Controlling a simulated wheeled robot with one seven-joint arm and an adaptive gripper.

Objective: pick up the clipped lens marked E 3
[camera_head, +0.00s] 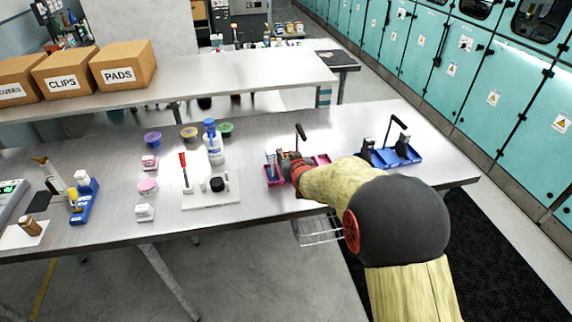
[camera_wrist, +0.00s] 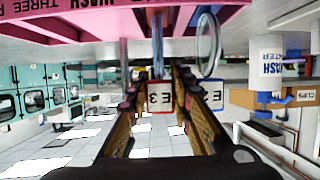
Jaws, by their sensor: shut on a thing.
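The clipped lens marked E 3 (camera_wrist: 160,97) shows in the wrist view as a white tag with a red border. My gripper (camera_wrist: 158,92) is shut on it, with a finger on each side of the tag. Another tag with a blue border (camera_wrist: 212,95) is just right of the fingers; its mark is partly hidden. A round clear lens (camera_wrist: 207,45) shows above that tag. The pink tray (camera_wrist: 120,20), lettered WASH, spans the top of the wrist view. In the head view the pink tray (camera_head: 273,181) is partly hidden by my arm and gripper (camera_head: 289,168).
A blue tray (camera_head: 402,158) with dark upright parts stands to the right. A white bottle with a blue cap (camera_head: 213,148) and a white board (camera_head: 208,197) are on the left. Small bowls stand at the back. Table between board and pink tray is clear.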

